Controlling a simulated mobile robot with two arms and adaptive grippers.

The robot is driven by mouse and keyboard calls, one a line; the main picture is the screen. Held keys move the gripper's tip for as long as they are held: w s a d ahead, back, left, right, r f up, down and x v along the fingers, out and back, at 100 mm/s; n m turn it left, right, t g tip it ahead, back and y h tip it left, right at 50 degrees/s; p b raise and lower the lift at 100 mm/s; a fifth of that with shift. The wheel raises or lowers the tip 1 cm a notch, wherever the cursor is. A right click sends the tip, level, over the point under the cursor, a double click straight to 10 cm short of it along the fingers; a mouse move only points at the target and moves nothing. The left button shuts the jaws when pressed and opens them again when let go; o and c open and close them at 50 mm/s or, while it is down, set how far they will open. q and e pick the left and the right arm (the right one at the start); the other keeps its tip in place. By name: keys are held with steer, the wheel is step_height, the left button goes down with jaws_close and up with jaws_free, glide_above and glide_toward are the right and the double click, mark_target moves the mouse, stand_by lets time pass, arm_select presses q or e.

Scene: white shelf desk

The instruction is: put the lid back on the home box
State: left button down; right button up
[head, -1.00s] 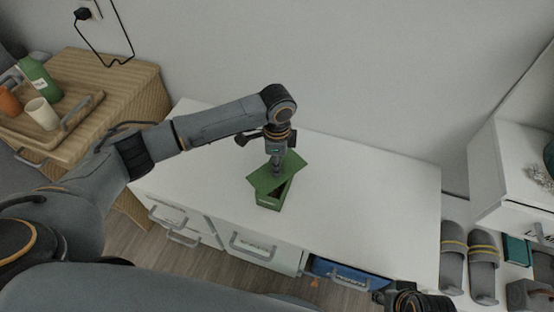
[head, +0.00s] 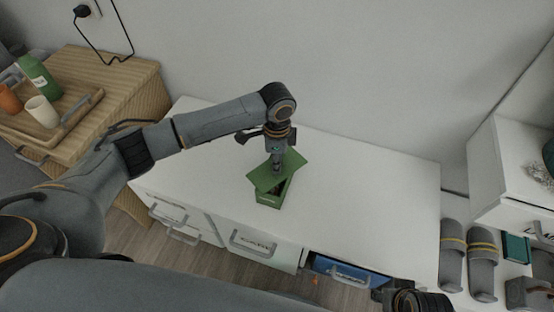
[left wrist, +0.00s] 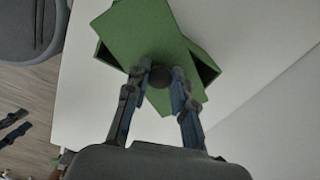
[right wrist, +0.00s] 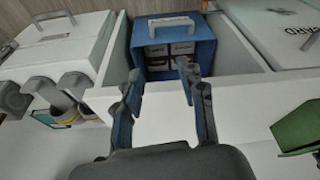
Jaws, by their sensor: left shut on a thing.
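The green home box (head: 268,200) stands on the white desk top. Its green lid (head: 290,165) lies over it, turned at an angle to the box, so part of the dark inside shows. In the left wrist view the lid (left wrist: 142,32) is skewed over the box (left wrist: 203,52), with dark openings at two corners. My left gripper (head: 277,170) points down over the lid. It is shut on the lid's dark round knob (left wrist: 160,77). My right gripper (right wrist: 158,85) is open and empty, near an open drawer. The box's edge also shows at the right of the right wrist view (right wrist: 298,130).
The desk top (head: 370,190) is clear around the box. A drawer with a blue box (right wrist: 172,45) inside stands open at the desk's front. A wooden side table (head: 125,85) with a tray is at left, slippers (head: 483,265) at right.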

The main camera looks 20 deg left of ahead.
steer(key=shift+w+f, duration=0.3)
steer(key=shift+w, duration=0.05)
steer(key=shift+s+f, duration=0.15)
steer(key=shift+f, duration=0.3)
steer(key=shift+a, duration=0.1)
steer(key=shift+s+f+p, duration=0.1)
steer(key=shift+f+p, duration=0.25)
steer(key=shift+f, duration=0.1)
steer(key=shift+f, duration=0.3)
steer(key=shift+f, duration=0.15)
steer(key=shift+f, duration=0.2)
